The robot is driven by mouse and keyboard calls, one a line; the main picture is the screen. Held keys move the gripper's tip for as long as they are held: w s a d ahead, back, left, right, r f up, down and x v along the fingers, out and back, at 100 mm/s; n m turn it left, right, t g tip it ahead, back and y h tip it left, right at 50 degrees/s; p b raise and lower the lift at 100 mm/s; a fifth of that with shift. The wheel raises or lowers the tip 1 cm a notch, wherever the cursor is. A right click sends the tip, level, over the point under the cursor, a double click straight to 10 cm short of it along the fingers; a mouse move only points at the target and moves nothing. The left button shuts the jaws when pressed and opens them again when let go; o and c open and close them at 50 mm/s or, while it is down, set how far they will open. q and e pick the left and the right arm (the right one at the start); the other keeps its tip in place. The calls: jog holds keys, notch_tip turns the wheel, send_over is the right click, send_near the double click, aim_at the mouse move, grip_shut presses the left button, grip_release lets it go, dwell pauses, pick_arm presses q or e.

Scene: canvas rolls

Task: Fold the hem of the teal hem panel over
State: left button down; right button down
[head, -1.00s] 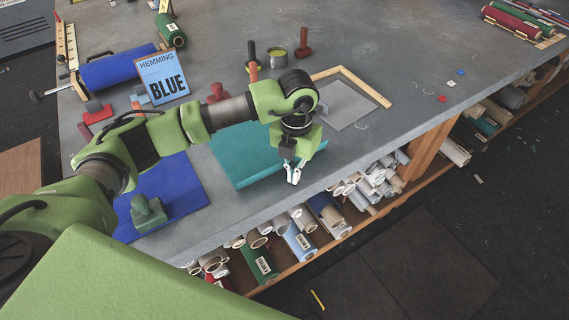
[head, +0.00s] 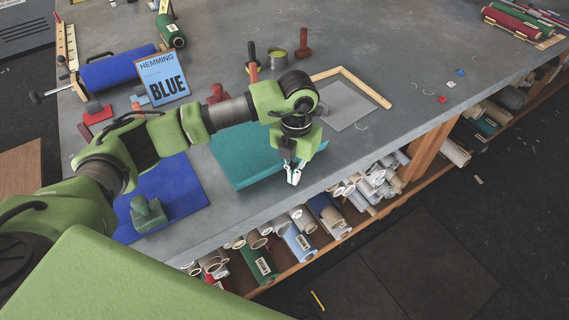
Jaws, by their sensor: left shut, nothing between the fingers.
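The teal hem panel (head: 240,160) lies on the grey worktable near its front edge, partly hidden behind my left arm and gripper. A strip along its front side looks bent up from the flat part; how far it is folded I cannot tell. My left gripper (head: 293,178) points down at the panel's front right part, shut with nothing between its fingers. Whether the fingertips touch the panel is unclear. A blue panel (head: 180,185) lies to the left, with a green handled block (head: 147,212) on its front part. My right gripper is not in view.
A sign (head: 163,78) reading "HEMMING BLUE" stands behind my arm. A blue roll (head: 117,69) lies at the back left. A grey sheet (head: 345,105) and wooden square (head: 362,84) lie right of the panel. Rolls (head: 297,240) fill the shelf below. The right tabletop is mostly clear.

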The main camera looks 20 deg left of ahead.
aim_at(276, 159)
pick_arm(q)
jog(key=shift+w+a+b, duration=0.6)
jog(key=shift+w+a, duration=0.35)
jog(key=shift+a, duration=0.25)
jog(key=shift+w+a+b, duration=0.55)
jog(key=shift+w+a, duration=0.35)
jog(key=shift+a, duration=0.3)
jog(key=shift+w+a+b, duration=0.6)
jog(key=shift+w+a, duration=0.35)
jog(key=shift+a, duration=0.25)
notch_tip(276, 159, up, 8)
jog(key=p, duration=0.4)
jog(key=shift+p, duration=0.35)
jog(key=shift+s, duration=0.1)
